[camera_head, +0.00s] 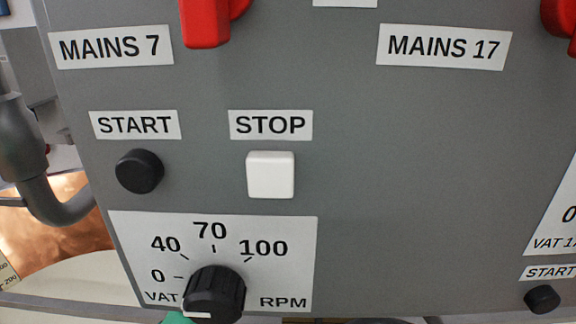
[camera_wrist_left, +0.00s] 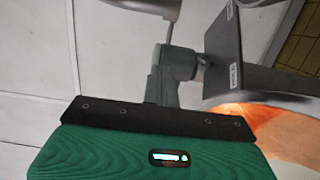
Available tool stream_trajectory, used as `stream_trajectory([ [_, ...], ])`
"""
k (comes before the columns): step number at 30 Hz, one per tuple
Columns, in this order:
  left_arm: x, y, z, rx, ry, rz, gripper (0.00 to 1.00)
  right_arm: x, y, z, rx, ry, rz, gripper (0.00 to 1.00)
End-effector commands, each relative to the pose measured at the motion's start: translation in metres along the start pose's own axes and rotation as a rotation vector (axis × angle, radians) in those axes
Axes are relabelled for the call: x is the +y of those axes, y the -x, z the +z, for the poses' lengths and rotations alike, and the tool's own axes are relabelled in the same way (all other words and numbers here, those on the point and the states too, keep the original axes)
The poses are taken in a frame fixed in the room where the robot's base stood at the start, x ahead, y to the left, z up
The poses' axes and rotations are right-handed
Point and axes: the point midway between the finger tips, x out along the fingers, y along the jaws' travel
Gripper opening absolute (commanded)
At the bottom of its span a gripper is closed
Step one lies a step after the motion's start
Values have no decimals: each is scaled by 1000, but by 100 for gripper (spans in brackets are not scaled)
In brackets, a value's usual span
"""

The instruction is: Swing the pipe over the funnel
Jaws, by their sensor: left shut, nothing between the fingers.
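A grey bent pipe (camera_head: 55,195) shows at the left edge of the head view, beside the control panel and in front of copper. I cannot tell whether it is the pipe of the task. I cannot make out a funnel in either view. In the left wrist view my left gripper (camera_wrist_left: 178,62) reaches up from its green body. It is shut and empty. A grey rounded part (camera_wrist_left: 145,5) with a thin rod is at the top, behind the fingers; I cannot tell what it belongs to. My right gripper is not in view.
A grey control panel (camera_head: 400,190) fills most of the head view. It carries red handles (camera_head: 205,22), a black START button (camera_head: 139,171), a white STOP button (camera_head: 271,174) and an RPM knob (camera_head: 214,292). A dark plate (camera_wrist_left: 226,50) and copper (camera_wrist_left: 285,130) show in the wrist view.

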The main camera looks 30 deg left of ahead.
Motion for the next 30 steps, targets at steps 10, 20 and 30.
stream_trajectory([
  [10, 3, -55, -1, 2, -2, -1, 0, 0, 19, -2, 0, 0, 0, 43],
  [20, 1, -70, 32, 1, -2, -2, 0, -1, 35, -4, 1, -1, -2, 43],
  [30, -1, -71, 39, 1, -1, -1, 0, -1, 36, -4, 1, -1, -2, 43],
])
